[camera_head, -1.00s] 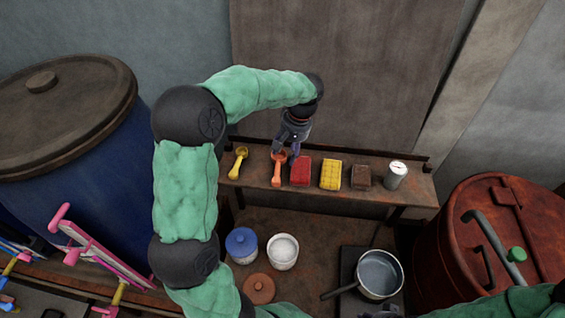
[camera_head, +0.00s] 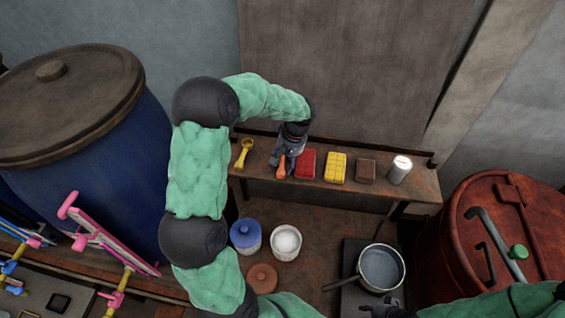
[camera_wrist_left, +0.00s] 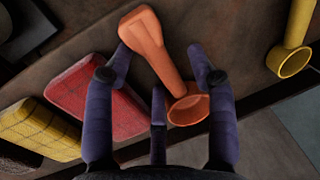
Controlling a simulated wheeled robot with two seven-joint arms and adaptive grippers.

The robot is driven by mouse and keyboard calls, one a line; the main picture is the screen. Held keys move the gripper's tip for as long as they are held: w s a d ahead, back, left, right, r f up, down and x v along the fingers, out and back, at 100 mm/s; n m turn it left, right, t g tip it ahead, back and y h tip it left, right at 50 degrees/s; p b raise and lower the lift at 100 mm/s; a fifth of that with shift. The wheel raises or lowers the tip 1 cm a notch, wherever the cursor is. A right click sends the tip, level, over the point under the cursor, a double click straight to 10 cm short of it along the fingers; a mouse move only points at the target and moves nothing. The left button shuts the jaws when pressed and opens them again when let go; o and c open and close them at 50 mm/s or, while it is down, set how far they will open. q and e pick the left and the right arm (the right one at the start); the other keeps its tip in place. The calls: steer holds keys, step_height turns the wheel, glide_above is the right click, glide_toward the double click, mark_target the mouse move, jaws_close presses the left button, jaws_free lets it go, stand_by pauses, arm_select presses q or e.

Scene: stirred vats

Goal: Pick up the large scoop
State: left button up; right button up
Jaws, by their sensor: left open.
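An orange scoop (camera_wrist_left: 160,58) lies on the wooden shelf; in the head view only its handle end (camera_head: 282,170) shows below my left gripper (camera_head: 284,158). A yellow scoop (camera_head: 243,153) lies to its left, and part of it shows at the right of the left wrist view (camera_wrist_left: 291,55). I cannot tell surely which scoop is larger. In the left wrist view my left gripper (camera_wrist_left: 160,62) is open, its fingers on either side of the orange scoop's handle, the bowl nearer the palm. What may be my right gripper (camera_head: 380,310) shows at the bottom edge.
On the shelf (camera_head: 420,185), a red block (camera_head: 306,164) lies close beside the orange scoop, then a yellow block (camera_head: 336,168), a brown block (camera_head: 366,171) and a white-topped can (camera_head: 399,170). Jars (camera_head: 286,242) and a pot (camera_head: 381,268) stand below. Vats flank the shelf.

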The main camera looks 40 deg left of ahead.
arm_select(q)
steer(key=c, duration=1.1)
jaws_close()
steer(key=shift+r, duration=0.1)
steer(key=shift+r, duration=0.6)
steer(key=s+d+r, duration=0.1)
steer(key=r, duration=0.1)
steer(key=s+r, duration=0.2)
steer(key=r, duration=0.1)
steer(key=s+d+r, duration=0.1)
steer(key=r, duration=0.1)
steer(key=shift+s+d+r+b, duration=0.2)
steer(key=shift+d+r+b, duration=0.1)
steer(key=shift+r+b, duration=0.1)
steer(key=s+d+r, duration=0.3)
steer(key=s+d, duration=0.1)
steer(key=s, duration=0.3)
steer(key=shift+s+d+r+b, duration=0.25)
steer(key=shift+s+r+b, duration=0.1)
steer(key=shift+r+b, duration=0.1)
